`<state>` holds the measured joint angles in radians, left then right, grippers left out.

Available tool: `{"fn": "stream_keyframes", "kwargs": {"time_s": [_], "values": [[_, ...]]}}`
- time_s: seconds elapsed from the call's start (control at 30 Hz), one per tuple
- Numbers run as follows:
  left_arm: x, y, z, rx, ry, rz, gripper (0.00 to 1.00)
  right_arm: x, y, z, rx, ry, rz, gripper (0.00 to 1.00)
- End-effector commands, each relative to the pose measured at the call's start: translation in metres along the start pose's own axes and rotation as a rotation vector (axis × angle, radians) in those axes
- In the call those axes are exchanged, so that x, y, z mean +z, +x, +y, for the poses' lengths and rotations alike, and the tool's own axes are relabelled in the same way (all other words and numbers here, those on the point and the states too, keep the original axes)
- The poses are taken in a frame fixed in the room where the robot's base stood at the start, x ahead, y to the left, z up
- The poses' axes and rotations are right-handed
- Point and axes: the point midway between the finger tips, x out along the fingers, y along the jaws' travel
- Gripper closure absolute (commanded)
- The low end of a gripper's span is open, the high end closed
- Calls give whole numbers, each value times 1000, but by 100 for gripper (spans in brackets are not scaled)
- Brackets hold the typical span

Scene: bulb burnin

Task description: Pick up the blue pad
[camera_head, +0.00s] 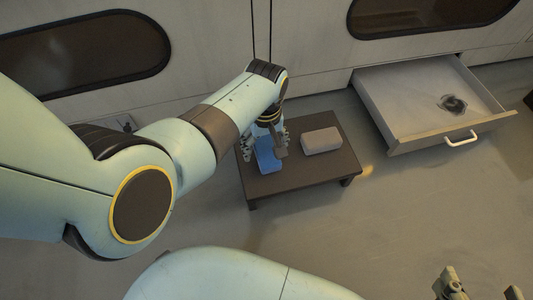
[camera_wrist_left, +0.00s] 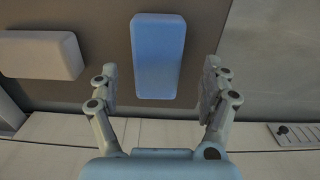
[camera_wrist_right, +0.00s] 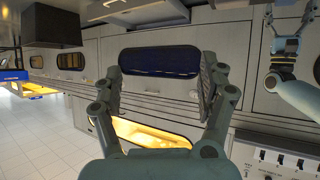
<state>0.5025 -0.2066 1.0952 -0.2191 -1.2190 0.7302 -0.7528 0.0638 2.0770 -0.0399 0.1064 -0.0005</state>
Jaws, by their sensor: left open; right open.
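The blue pad (camera_head: 268,158) lies on a low dark table (camera_head: 292,180), at its left part in the head view. In the left wrist view the blue pad (camera_wrist_left: 158,56) lies lengthwise between and beyond the fingertips. My left gripper (camera_head: 265,148) is over the pad, open, with a finger to each side of it; in the left wrist view the gripper (camera_wrist_left: 160,85) shows a gap on both sides of the pad. My right gripper (camera_head: 480,288) is open and empty at the bottom right of the head view, away from the table.
A grey pad (camera_head: 321,140) lies on the same table, right of the blue one. An open drawer (camera_head: 400,105) with a white handle (camera_head: 460,139) and a dark thing (camera_head: 453,105) inside stands to the right. The floor in front is clear.

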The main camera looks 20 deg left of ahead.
Motion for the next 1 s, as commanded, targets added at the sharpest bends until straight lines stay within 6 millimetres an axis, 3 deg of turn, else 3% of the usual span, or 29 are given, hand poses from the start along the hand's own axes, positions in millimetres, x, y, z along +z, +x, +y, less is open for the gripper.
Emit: {"fn": "stream_keyframes", "kwargs": {"time_s": [0.03, 0.3, 0.7, 0.83, 1.0], "values": [[1, 4, 0, -1, 0, -1, 19, -17, 8, 1, 1, -4, 54, 25], [2, 13, 2, -1, 0, -2, 19, -81, 21, 2, 1, -27, 294, 25], [2, 30, 3, -1, 0, -1, 19, -177, 17, 2, -1, -62, 659, 25], [2, 34, 3, -1, 0, -1, 19, -201, 10, 1, -3, -73, 756, 25], [2, 35, 3, 0, 0, 0, 19, -214, 5, 0, -3, -79, 814, 25]]}}
